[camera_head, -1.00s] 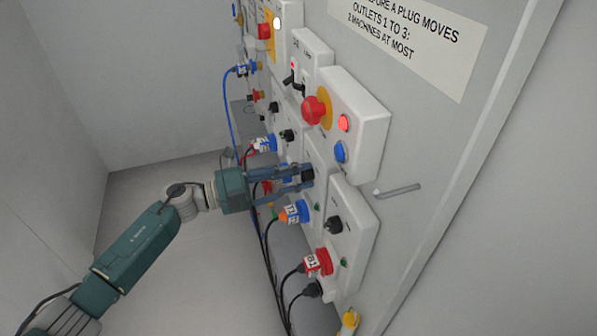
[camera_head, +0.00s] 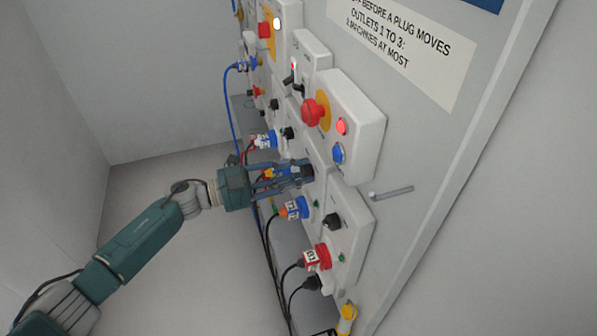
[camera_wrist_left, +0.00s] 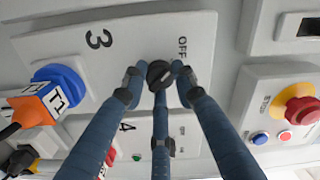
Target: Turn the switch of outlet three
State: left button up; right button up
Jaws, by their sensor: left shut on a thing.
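Outlet three is a pale box with a large "3" (camera_wrist_left: 98,39) and an "OFF" mark in the left wrist view. Its black round switch knob (camera_wrist_left: 160,76) sits between the fingertips of my left gripper (camera_wrist_left: 158,82), which is shut on it. The pointer direction of the knob is hard to read. In the head view my left gripper (camera_head: 304,172) reaches the panel from the left and its fingers hide most of the knob. A blue socket (camera_wrist_left: 58,84) with an orange plug marked T1 (camera_wrist_left: 45,103) is on the same box. My right gripper is not in view.
The red emergency button (camera_head: 316,111) sits on a box with a lit red button (camera_head: 341,127) and a blue button (camera_head: 338,153). Cables (camera_head: 266,245) hang below the panel. A grey handle (camera_head: 391,193) sticks out at right.

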pick_arm(q)
jog(key=shift+w+a+r, duration=0.2)
jog(key=shift+w+r, duration=0.05)
jog(key=o, duration=0.9)
jog(key=shift+o, duration=1.1)
jog(key=shift+f, duration=0.15)
jog(key=shift+w+f, duration=0.1)
jog(key=shift+f, duration=0.05)
jog(key=v, duration=1.2)
